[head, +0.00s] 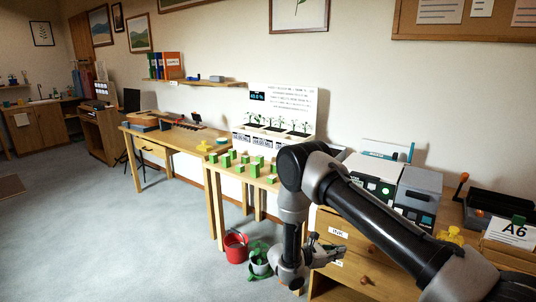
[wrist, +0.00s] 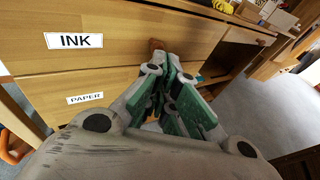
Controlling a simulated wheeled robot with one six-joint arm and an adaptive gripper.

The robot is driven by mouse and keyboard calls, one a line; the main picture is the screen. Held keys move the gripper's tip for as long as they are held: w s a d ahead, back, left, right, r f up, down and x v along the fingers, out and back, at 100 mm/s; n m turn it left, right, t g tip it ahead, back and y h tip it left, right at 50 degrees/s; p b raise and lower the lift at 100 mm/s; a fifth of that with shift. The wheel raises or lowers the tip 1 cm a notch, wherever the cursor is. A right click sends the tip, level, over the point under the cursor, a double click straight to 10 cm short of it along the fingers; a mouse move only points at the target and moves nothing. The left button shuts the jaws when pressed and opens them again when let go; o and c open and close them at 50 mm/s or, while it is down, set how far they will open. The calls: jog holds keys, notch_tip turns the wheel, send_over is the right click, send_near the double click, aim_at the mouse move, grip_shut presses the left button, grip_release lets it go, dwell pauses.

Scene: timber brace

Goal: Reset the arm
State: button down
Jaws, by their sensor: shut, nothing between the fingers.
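My arm reaches across the right half of the head view, bent at the elbow. My gripper (head: 325,250) is in front of the wooden drawer cabinet (head: 335,222). In the wrist view my gripper (wrist: 172,75) is shut and empty, its green-padded fingers together. Its fingertips are in front of the drawer labelled INK (wrist: 120,38), close to a round wooden knob (wrist: 157,44). I cannot tell whether they touch the knob. The drawer labelled PAPER (wrist: 55,95) is below it. Both drawers look shut.
Printers (head: 412,195) stand on the cabinet, with a yellow object (head: 450,236) and an A6 box (head: 510,235) to the right. A small table with green blocks (head: 243,165) stands left of my arm. A red bucket (head: 236,248) is on the floor. The floor at left is clear.

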jog(key=s+d+r+m+y, duration=0.3)
jog(key=s+r+m, duration=0.4)
jog(key=s+r, duration=0.4)
jog(key=s+d+r+m+y, duration=0.3)
jog(key=s+r+m+y, duration=0.3)
jog(key=s+r, duration=0.5)
jog(key=s+d+r+m+y, duration=0.3)
jog(key=s+r+m, duration=0.6)
jog(key=r, duration=1.3)
jog(key=s+y, duration=0.2)
jog(key=s, duration=0.1)
jog(key=shift+d+g, duration=0.2)
jog(key=shift+g, duration=0.2)
